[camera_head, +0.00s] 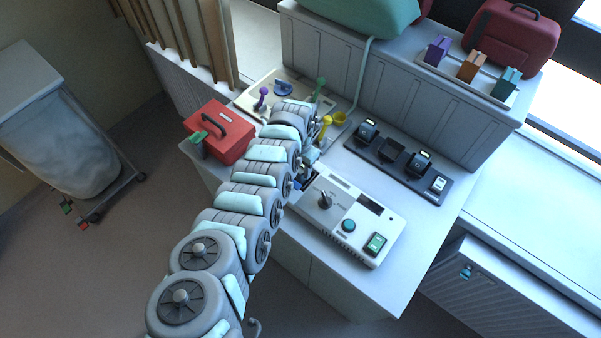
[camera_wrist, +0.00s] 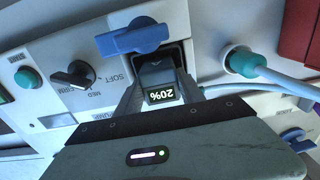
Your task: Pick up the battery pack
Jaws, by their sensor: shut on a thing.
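A blue latch (camera_wrist: 133,37) is beside the slot, turned clear of the pack. In the head view the control unit (camera_head: 350,215) lies on the white counter, and my arm hides most of the gripper and the pack.
A black charging rack (camera_head: 397,170) with dark packs stands right of my arm. A teal plug (camera_wrist: 240,62) with a pale cable is close to the slot. A red case (camera_head: 220,132) and a tray (camera_head: 262,92) with coloured handles stand left and behind. The counter's right front is clear.

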